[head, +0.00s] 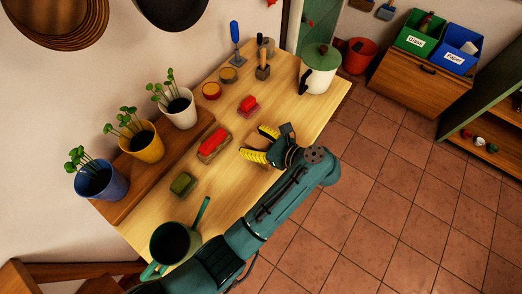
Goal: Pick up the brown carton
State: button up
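I cannot make out a brown carton anywhere in the head view. A smaller red item (248,105) lies beyond the gripper. My arm hides part of the table's right side.
Blue, yellow and white plant pots (152,147) stand on a board along the wall. A green block (183,184), a green pan (173,243), small round tins (212,91), upright-handled tools (263,70) and a lidded pot (318,72) share the table. Bins (418,36) stand on a cabinet beyond.

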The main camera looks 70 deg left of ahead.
jog(key=c, duration=1.1)
